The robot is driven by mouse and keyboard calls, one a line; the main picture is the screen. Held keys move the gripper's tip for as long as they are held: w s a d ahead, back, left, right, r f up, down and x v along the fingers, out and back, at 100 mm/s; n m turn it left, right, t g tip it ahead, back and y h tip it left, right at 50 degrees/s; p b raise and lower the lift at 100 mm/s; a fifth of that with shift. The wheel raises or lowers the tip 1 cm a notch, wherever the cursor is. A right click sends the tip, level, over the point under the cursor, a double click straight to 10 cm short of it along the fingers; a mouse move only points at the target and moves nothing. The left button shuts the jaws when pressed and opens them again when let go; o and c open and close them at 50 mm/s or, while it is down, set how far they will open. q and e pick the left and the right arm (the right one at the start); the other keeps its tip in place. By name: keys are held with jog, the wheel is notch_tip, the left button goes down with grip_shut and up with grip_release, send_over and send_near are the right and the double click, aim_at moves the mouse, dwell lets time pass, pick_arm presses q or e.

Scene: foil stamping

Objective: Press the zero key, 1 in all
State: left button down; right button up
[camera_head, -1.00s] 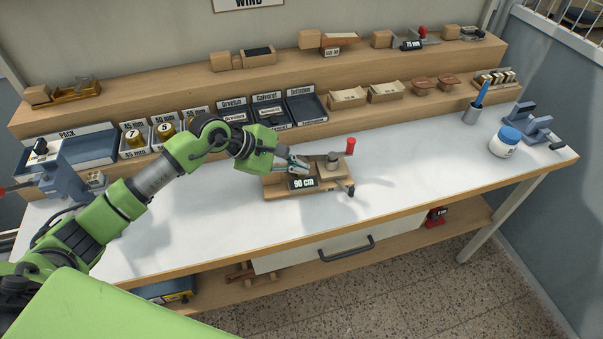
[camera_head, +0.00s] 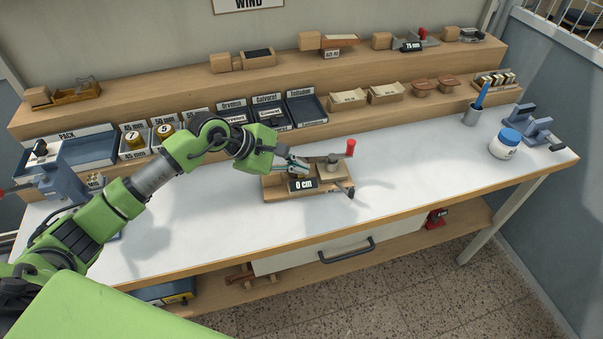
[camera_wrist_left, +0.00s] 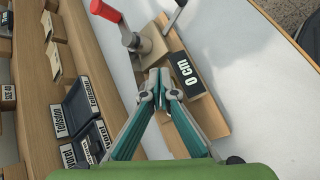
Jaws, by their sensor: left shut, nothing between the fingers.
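A wooden winding device (camera_head: 275,194) stands on the white bench, with a red-knobbed crank (camera_head: 350,147) and a small dark display (camera_head: 303,185) that reads "0 cm". The display also shows in the left wrist view (camera_wrist_left: 187,75), beside the fingertips. My left gripper (camera_head: 298,166) is shut and empty, with its tips at the device just behind the display. In the left wrist view its closed fingers (camera_wrist_left: 160,80) meet over the device. The zero key itself is hidden or too small to make out. My right gripper is not in view.
Labelled trays (camera_head: 306,108) and wooden blocks line the shelf behind the device. A white jar with a blue lid (camera_head: 505,142) and a cup holding a blue tool (camera_head: 472,115) stand at the right. The bench between is clear.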

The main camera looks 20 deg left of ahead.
aim_at(299, 176)
pick_arm(q)
jog(key=shift+r, duration=0.35)
jog(key=shift+r+p, duration=1.2)
jog(key=shift+r, duration=1.35)
jog(key=shift+f, duration=0.1)
